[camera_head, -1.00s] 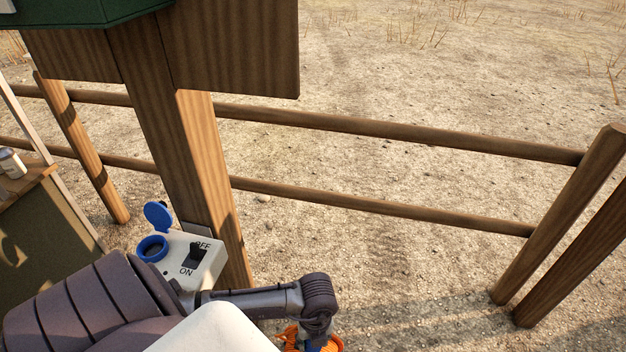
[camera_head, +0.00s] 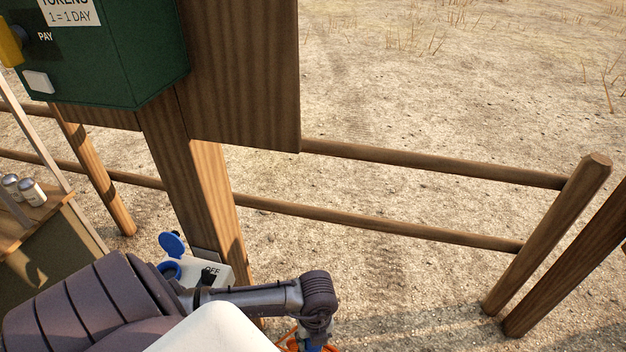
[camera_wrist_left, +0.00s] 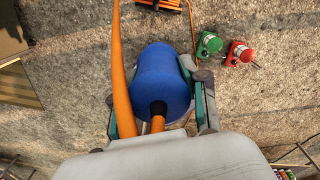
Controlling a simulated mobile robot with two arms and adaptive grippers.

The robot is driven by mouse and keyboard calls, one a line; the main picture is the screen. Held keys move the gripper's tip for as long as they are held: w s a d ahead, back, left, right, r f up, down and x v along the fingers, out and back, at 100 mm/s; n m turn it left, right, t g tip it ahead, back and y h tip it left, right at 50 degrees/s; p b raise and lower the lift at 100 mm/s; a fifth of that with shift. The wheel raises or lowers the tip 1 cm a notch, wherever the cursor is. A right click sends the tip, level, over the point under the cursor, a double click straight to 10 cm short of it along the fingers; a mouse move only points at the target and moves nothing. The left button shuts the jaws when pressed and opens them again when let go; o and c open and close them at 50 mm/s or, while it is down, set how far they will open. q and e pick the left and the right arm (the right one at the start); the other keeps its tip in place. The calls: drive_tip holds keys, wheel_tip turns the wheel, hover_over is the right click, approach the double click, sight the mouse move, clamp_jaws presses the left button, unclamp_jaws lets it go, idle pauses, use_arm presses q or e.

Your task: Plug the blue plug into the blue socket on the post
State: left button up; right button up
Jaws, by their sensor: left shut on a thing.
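The blue plug (camera_wrist_left: 162,78) is between the fingers of my left gripper (camera_wrist_left: 157,98) in the left wrist view, with an orange cable (camera_wrist_left: 119,70) beside it. My left gripper is shut on it. In the head view this gripper (camera_head: 309,341) is at the bottom edge, mostly cut off, to the right of and below the socket box. The blue socket (camera_head: 171,270) has its round blue lid (camera_head: 172,244) raised. It is on a pale switch box (camera_head: 222,270) on the wooden post (camera_head: 207,190). My arm hides the box's lower part. My right gripper is not in view.
A green pay box (camera_head: 120,80) and a wide board (camera_head: 243,80) are on the post above the socket. A rail fence (camera_head: 430,165) runs behind. A shelf with jars (camera_head: 30,190) is at left. Green (camera_wrist_left: 208,44) and red (camera_wrist_left: 240,53) items lie on the ground.

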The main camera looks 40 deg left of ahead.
use_arm(q)
wheel_tip(320, 180, up, 12)
drive_tip(key=p, duration=1)
drive_tip(key=shift+a, duration=0.2)
drive_tip(key=s+a+p, duration=0.1)
drive_tip(key=s+a, duration=0.4)
drive_tip(key=a, duration=0.8)
drive_tip(key=s+a+p, duration=0.2)
drive_tip(key=s+a, duration=0.3)
drive_tip(key=a, duration=0.8)
drive_tip(key=s+a+p, duration=0.2)
drive_tip(key=s+a, duration=0.3)
drive_tip(key=a, duration=0.8)
drive_tip(key=shift+s, duration=0.15)
